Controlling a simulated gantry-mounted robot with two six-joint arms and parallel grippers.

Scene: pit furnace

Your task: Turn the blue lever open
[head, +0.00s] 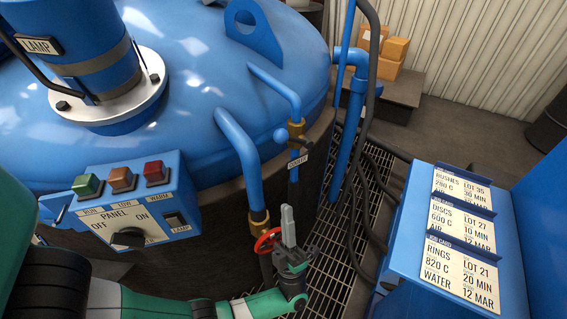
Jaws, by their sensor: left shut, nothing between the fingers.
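A brass valve (297,131) sits on a thin blue pipe at the edge of the big blue furnace lid. A blue rounded piece (281,136), which looks like the end of the blue lever, sticks out to the left of this valve. A small label plate (297,162) hangs just below. My left gripper (288,212) is below the valve and label, with its grey fingers together and pointing up. It holds nothing and looks apart from the blue lever. My right gripper is out of view.
A red handwheel (267,240) is close to the left of my left gripper, under a thick blue pipe (240,160) with a brass fitting. A control panel (125,205) stands at left. A blue card rack (410,235) stands at right. Floor grating (335,235) lies between.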

